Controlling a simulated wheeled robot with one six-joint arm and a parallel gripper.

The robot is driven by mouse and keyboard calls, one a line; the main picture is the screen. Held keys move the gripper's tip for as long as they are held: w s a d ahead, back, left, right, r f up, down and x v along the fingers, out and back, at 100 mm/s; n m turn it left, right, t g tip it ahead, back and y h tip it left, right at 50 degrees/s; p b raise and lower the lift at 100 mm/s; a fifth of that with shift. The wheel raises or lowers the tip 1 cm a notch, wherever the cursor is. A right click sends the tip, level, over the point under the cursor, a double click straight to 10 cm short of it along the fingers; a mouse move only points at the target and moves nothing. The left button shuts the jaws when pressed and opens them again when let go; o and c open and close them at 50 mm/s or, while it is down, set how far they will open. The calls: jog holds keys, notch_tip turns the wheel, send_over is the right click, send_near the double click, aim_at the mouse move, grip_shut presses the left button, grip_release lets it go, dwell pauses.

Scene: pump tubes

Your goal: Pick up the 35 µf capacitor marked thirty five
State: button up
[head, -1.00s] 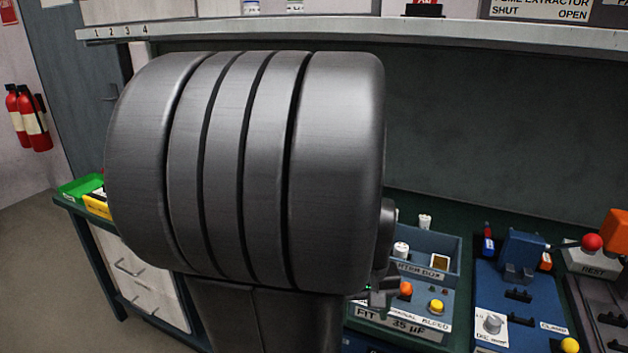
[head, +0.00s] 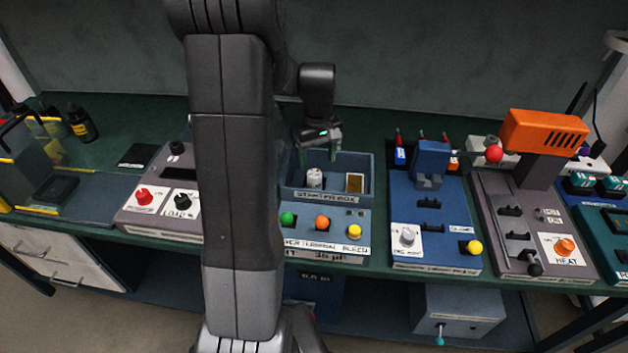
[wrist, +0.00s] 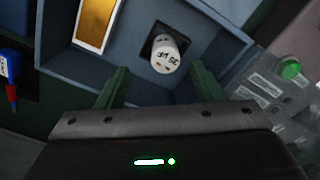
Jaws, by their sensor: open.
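The 35 µF capacitor is a white cylinder (head: 314,178) standing in the left part of the open blue-grey starter box. In the wrist view the capacitor (wrist: 165,54) stands in a dark square socket, with a partly readable dark marking that looks like 35 µF on its top. My gripper (head: 320,152) is above the back of the box in the head view. In the wrist view my gripper (wrist: 160,83) has its two green fingers spread and empty, with the capacitor ahead of the gap and apart from both.
The starter box (head: 340,196) also holds a gold-faced part (head: 355,183). Its front panel has green (head: 287,218), orange (head: 321,222) and yellow (head: 354,231) knobs. A blue station (head: 436,225) stands to its right, then a grey one with an orange heater (head: 543,134).

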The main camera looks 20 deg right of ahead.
aim_at(315, 174)
jog(key=shift+w+a+f+p, duration=0.1)
jog(key=shift+a+f+p, duration=0.1)
jog(key=shift+f, duration=1.45)
jog(key=shift+w+a+f+p, duration=0.1)
jog(key=shift+a+f+p, duration=0.05)
jog(key=shift+f, duration=1.5)
jog(key=c, duration=1.1)
